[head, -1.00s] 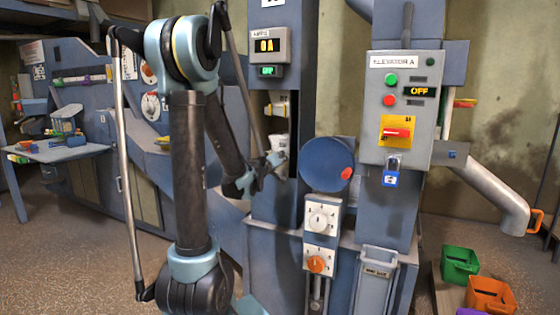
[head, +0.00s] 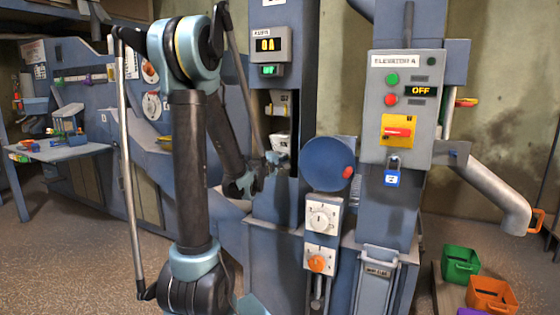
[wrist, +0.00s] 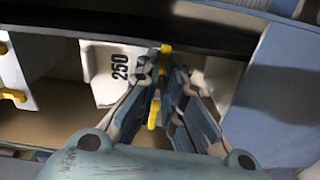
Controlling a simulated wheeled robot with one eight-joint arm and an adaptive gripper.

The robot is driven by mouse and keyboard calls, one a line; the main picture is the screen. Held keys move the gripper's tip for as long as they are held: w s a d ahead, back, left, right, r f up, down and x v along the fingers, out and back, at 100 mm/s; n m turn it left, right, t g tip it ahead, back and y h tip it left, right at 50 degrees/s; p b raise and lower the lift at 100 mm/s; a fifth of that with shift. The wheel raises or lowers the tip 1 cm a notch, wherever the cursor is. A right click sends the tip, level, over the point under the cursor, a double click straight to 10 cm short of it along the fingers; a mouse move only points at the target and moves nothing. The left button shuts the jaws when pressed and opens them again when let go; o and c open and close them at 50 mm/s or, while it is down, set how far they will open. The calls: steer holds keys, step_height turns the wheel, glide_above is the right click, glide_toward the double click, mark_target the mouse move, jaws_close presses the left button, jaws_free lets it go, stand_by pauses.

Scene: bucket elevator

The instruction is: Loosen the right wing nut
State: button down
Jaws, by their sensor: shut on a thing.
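My gripper (head: 277,160) reaches into the open hatch of the blue elevator leg (head: 268,208) in the head view. In the wrist view my gripper (wrist: 165,80) has its fingers closed in front of a white bucket (wrist: 104,85) marked 250. Yellow wing-nut metal (wrist: 153,113) shows between the fingers, and another yellow end (wrist: 166,49) shows just past the tips. The fingers hide the middle, so I cannot tell whether these are one nut or two. The bucket (head: 281,140) also shows above my gripper in the head view.
Another white part with yellow wing pieces (wrist: 12,95) is at the left of the wrist view. The hatch's edges are close around my gripper. A control box (head: 403,108) reading OFF, with a blue padlock (head: 392,178), stands to the right. A blue round housing (head: 327,164) is beside the hatch.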

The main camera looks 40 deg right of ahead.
steer(key=shift+w+n, duration=0.15)
steer(key=shift+n, duration=0.25)
steer(key=c, duration=1.7)
jaws_free()
steer(key=v, duration=1.2)
steer(key=shift+f, duration=0.1)
